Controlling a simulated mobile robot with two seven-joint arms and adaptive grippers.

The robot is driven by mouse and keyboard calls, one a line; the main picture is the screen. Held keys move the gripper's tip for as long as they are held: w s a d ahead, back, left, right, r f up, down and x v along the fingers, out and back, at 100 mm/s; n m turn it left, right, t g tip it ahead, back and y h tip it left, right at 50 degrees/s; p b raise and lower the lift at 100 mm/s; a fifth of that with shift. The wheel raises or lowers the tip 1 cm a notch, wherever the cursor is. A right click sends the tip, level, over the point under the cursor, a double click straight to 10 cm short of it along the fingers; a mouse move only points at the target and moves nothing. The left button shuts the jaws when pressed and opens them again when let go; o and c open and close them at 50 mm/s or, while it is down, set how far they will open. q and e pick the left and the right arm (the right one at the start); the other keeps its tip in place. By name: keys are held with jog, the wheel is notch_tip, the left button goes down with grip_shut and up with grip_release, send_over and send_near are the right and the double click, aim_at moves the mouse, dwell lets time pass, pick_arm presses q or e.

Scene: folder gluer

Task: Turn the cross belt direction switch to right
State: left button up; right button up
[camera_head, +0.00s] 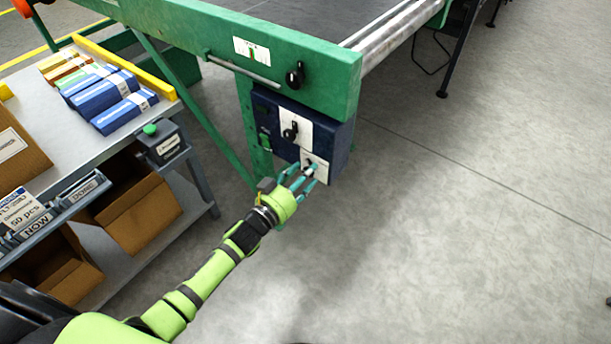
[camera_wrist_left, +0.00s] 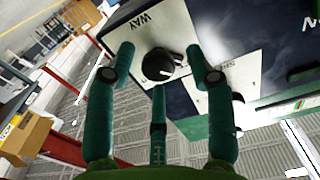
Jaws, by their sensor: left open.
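A dark blue control box (camera_head: 338,150) hangs under the green conveyor frame. It carries two white plates with black switches, an upper switch (camera_head: 290,131) and a lower switch (camera_head: 308,166). My left gripper (camera_head: 303,177) is open in front of the lower plate and partly covers it. In the left wrist view a round black knob (camera_wrist_left: 158,66) with a white mark sits on a white plate reading "WAY" (camera_wrist_left: 145,32). The spread fingers of my left gripper (camera_wrist_left: 158,90) stand around this knob; contact is unclear. The plate lettering is too small in the head view to tell the switches' names.
A black handle (camera_head: 295,75) sits on the green conveyor frame (camera_head: 200,38) above the box. A bench (camera_head: 60,150) with blue boxes (camera_head: 103,92) and cardboard cartons (camera_head: 135,205) stands at left. The floor (camera_head: 460,230) at right is clear.

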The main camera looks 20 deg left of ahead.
pick_arm(q)
jog(key=shift+w, duration=0.15)
pick_arm(e)
jog(key=shift+r, duration=0.1)
pick_arm(q)
jog(key=shift+d, duration=0.1)
grip_shut()
jog(key=shift+r, duration=0.1)
